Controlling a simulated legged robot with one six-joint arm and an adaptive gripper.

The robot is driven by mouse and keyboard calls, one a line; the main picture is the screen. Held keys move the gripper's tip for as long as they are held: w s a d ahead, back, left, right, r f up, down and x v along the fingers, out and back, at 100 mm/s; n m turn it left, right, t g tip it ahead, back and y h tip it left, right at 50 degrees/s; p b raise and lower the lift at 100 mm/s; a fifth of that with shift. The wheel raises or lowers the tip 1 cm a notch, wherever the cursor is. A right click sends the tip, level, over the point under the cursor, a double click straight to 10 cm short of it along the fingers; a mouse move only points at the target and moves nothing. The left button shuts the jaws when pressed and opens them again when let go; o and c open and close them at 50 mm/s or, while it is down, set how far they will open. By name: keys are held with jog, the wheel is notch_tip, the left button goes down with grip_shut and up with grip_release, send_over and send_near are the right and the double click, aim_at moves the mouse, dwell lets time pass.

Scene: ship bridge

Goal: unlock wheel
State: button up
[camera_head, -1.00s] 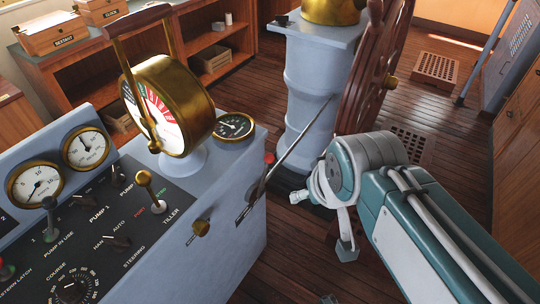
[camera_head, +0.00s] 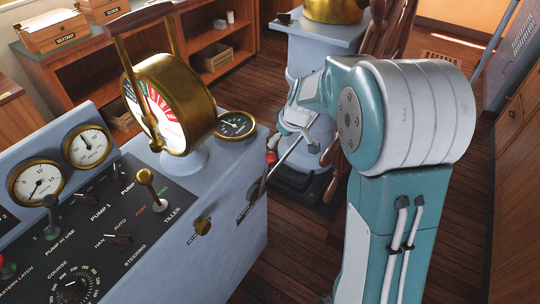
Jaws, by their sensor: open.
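The wooden ship's wheel (camera_head: 393,28) stands in front of the pale blue pedestal (camera_head: 312,50); my arm covers most of it. A long metal lever (camera_head: 285,153) rises at a slant from a dark labelled plate (camera_head: 247,213) on the console's right side. The plate's label is too small to read. My gripper (camera_head: 299,141) is open, close to the lever's upper end. I cannot tell whether it touches the lever.
The console (camera_head: 120,265) fills the lower left with gauges, switches and a tiller lever (camera_head: 146,177). The brass engine telegraph (camera_head: 172,100) stands on it, left of my gripper. Wooden shelves (camera_head: 90,75) line the back. The plank floor is open between console and shelves.

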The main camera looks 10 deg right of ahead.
send_near(273, 155)
jog(key=f, duration=0.1)
jog(key=shift+n, duration=0.4)
jog(key=x, duration=1.1)
jog(key=shift+w+a, duration=0.2)
jog(key=shift+w, duration=0.05)
grip_shut()
